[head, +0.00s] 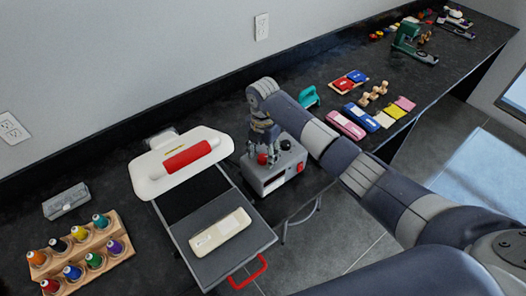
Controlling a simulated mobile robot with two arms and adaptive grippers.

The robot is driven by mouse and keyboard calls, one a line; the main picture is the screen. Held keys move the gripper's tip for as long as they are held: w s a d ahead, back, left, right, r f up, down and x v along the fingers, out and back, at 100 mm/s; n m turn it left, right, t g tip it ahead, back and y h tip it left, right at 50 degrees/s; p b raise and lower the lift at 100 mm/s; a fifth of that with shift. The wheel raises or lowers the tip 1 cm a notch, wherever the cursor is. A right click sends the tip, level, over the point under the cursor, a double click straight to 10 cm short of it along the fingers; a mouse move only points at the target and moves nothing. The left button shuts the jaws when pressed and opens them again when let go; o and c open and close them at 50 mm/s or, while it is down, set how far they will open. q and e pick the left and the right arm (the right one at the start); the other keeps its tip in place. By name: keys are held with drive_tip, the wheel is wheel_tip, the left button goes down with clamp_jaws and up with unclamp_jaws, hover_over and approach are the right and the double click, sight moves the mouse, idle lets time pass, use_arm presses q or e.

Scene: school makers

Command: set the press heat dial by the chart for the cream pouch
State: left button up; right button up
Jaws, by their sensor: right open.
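The heat press has a raised white upper part with a red roller-like bar (188,158). Its dark grey lower plate (190,215) is bare except for the cream pouch (220,232), which lies flat on it. Right of the press is a grey control box (258,182) with a red switch (299,168) on its front. My right gripper (262,150) points down over the top of this box, open, around or just above a small red knob. The gripper partly hides the knob, so its setting and any contact cannot be told. I cannot make out a readable chart. My left gripper is out of view.
A wooden rack of several coloured thread spools (80,255) and a grey block (66,201) are at the left. Pink (345,125) and blue (362,117) pouches lie beyond my right arm. A red handle (248,272) sticks out at the press front.

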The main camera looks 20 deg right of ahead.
drive_tip(key=shift+f, duration=0.1)
drive_tip(key=c, duration=1.1)
drive_tip(key=shift+f+n+b, duration=0.1)
drive_tip(key=shift+n+b, duration=0.3)
drive_tip(key=shift+n, duration=0.1)
drive_tip(key=n+b, duration=0.4)
drive_tip(key=n, duration=0.1)
drive_tip(key=shift+f+n+b, duration=0.15)
drive_tip(key=shift+n+b, duration=0.15)
drive_tip(key=shift+n, duration=0.1)
drive_tip(key=n+b, duration=0.4)
drive_tip(key=n, duration=0.1)
drive_tip(key=shift+b, duration=0.4)
drive_tip(key=n+b, duration=0.5)
drive_tip(key=n, duration=0.1)
drive_tip(key=shift+n, duration=0.3)
drive_tip(key=n+b, duration=0.2)
drive_tip(key=n, duration=0.1)
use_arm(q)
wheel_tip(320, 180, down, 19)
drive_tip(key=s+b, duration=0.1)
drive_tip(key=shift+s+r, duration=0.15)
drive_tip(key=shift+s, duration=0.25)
use_arm(e)
drive_tip(key=shift+r+n, duration=0.25)
drive_tip(key=shift+n, duration=0.95)
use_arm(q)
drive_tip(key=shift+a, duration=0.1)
